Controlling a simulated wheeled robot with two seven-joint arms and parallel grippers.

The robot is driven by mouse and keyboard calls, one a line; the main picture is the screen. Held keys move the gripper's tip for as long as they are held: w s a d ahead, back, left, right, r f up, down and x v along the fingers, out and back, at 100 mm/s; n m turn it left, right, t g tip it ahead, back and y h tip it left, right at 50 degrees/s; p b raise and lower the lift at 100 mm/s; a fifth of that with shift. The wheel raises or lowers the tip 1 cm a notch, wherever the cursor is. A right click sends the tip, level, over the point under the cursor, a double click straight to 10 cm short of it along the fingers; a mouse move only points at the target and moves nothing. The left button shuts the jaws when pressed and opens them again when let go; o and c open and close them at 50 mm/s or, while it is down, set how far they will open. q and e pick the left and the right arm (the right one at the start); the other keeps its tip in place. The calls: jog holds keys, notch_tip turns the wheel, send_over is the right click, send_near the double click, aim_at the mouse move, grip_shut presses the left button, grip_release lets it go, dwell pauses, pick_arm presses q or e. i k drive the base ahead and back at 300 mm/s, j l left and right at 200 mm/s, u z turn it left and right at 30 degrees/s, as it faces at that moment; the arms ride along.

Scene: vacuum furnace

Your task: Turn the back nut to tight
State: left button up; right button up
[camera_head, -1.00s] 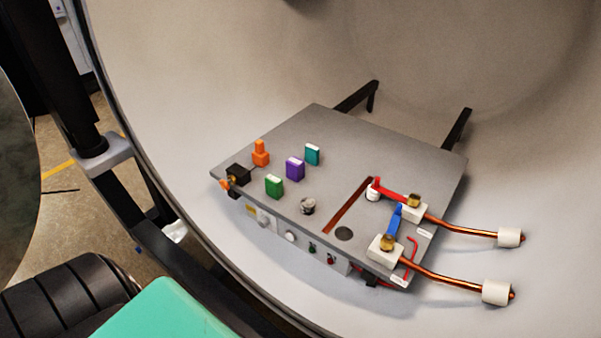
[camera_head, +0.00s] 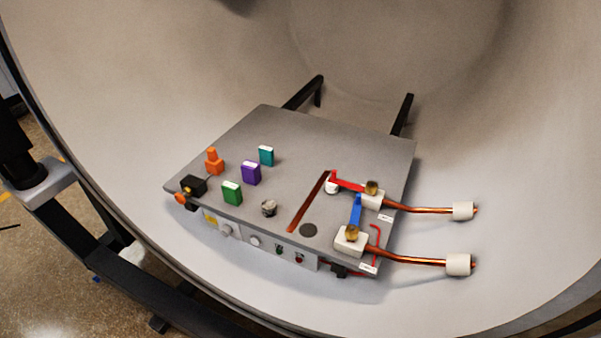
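The back nut (camera_head: 372,187) is a small brass piece on the rear white block (camera_head: 371,200), at the right side of the grey plate. A red lever (camera_head: 347,182) reaches from it to the left. The front nut (camera_head: 352,232) is a like brass piece on the front white block (camera_head: 350,243). A blue lever (camera_head: 356,211) points from it toward the back. How tight either nut is cannot be told. Neither of my grippers is in view.
The grey plate (camera_head: 270,127) sits inside the round furnace chamber. Green (camera_head: 232,193), purple (camera_head: 251,172), teal (camera_head: 266,155) and orange (camera_head: 214,163) pieces stand on its left half. Copper rods with white ends (camera_head: 462,211) stick out right. The chamber wall right is clear.

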aim_at(371, 187)
jog(key=j+z, duration=0.1)
jog(key=z, duration=0.35)
jog(key=j+z, duration=0.1)
jog(key=z, duration=0.3)
jog(key=j+z, duration=0.1)
jog(key=z, duration=0.8)
jog(key=k+j+z, duration=0.15)
jog(key=k+j, duration=0.1)
jog(key=j, duration=0.05)
